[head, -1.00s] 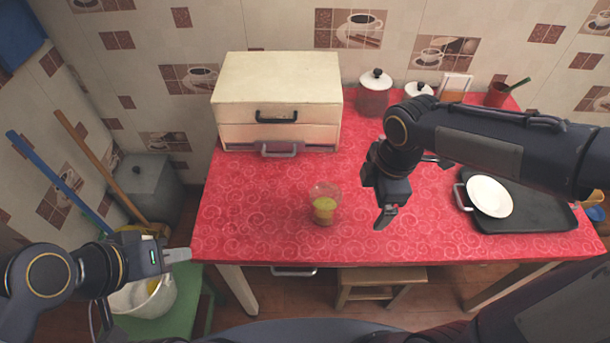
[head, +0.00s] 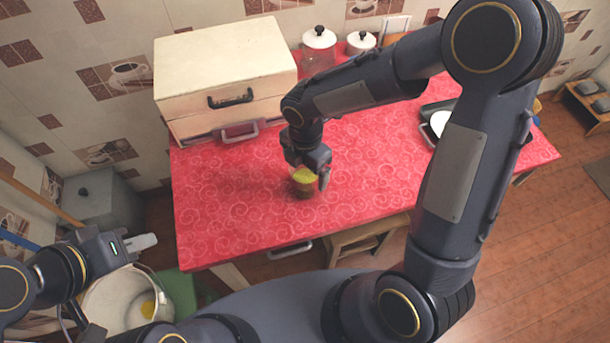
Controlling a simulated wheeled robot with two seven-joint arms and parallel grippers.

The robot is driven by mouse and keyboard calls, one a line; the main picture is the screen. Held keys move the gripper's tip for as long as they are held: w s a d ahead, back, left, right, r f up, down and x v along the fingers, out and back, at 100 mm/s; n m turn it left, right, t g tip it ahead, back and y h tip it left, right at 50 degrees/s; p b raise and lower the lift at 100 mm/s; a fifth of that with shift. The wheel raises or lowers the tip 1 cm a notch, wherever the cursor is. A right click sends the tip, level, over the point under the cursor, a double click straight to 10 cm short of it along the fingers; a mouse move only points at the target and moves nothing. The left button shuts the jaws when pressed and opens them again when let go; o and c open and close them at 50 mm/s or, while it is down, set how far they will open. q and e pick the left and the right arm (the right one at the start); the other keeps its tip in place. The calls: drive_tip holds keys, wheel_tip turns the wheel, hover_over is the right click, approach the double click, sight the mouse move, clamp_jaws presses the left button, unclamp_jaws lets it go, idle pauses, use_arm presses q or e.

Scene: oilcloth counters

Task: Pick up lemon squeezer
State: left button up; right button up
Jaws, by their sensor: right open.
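One finger shows at the squeezer's right side. The gripper body hides the squeezer's upper part, and I cannot tell whether they touch. My left gripper (head: 142,243) is off the table at the lower left, over a white bucket, and holds nothing that I can see. Its finger gap is not clear.
A cream drawer box (head: 225,65) stands at the back left of the table. Lidded jars (head: 319,40) stand behind my right arm. A dark tray (head: 428,133) with a white plate (head: 440,122) is at the right, partly hidden. The white bucket (head: 110,300) is below left.

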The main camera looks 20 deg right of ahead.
drive_tip(key=shift+f, duration=0.15)
drive_tip(key=c, duration=1.1)
drive_tip(key=shift+o, duration=0.2)
drive_tip(key=shift+r, duration=0.7)
drive_tip(key=r, duration=0.2)
drive_tip(key=shift+s+d+r, duration=0.15)
drive_tip(key=shift+s+r, duration=0.1)
drive_tip(key=shift+r, duration=0.05)
drive_tip(key=s+d+r, duration=0.5)
drive_tip(key=s+r, duration=0.4)
drive_tip(key=s, duration=0.3)
drive_tip(key=shift+d, duration=0.3)
